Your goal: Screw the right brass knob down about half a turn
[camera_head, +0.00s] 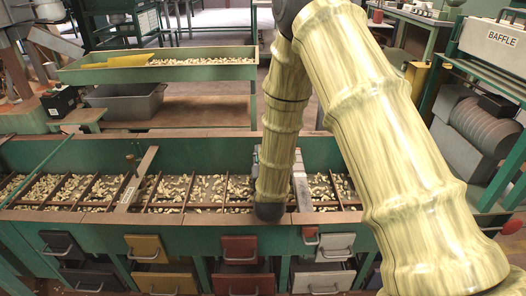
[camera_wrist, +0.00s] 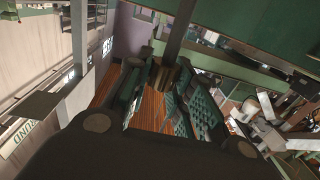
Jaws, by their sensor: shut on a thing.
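The right brass knob does not show in the head view; my arm covers the place at the right part of the hopper bench (camera_head: 100,222). A small brown knob (camera_head: 130,158) stands at the back of the left part, beside a sloping wooden slat (camera_head: 145,163). A pale grey slat (camera_head: 301,186) shows just right of my arm's lower end. My gripper (camera_wrist: 172,136) shows as a dark shape along the bottom of the wrist view.
Nuts lie in the divided trays (camera_head: 210,190) along the bench. Coloured drawers with handles, such as the yellow drawer (camera_head: 146,248), sit below. A green nut table (camera_head: 157,65) stands behind. A machine marked BAFFLE (camera_head: 502,38) stands at the right.

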